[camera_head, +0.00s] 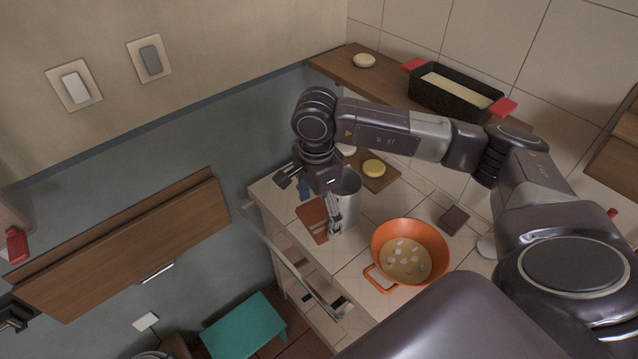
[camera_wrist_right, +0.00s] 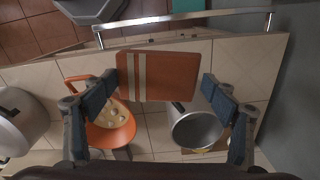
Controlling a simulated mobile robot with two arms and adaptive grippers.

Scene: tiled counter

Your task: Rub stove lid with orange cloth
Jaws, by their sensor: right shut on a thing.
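My right gripper (camera_head: 318,206) hangs over the front part of the tiled counter, its fingers pointing down. The orange cloth (camera_head: 310,219) is a flat orange-brown rectangle under it, next to the metal pot. In the right wrist view the cloth (camera_wrist_right: 170,78), with pale stripes at its left, spans the space between the two blue-padded fingers of the right gripper (camera_wrist_right: 160,90), which is shut on it. I cannot make out a stove lid for certain. A clear panel with a metal rail (camera_head: 285,250) runs along the counter's front edge.
A metal pot (camera_head: 348,196) stands close beside the right gripper. An orange pan (camera_head: 432,232) with pale pieces stands to its right. A black loaf tin (camera_head: 440,103) is on the wooden shelf behind. A teal stool (camera_head: 245,328) stands below.

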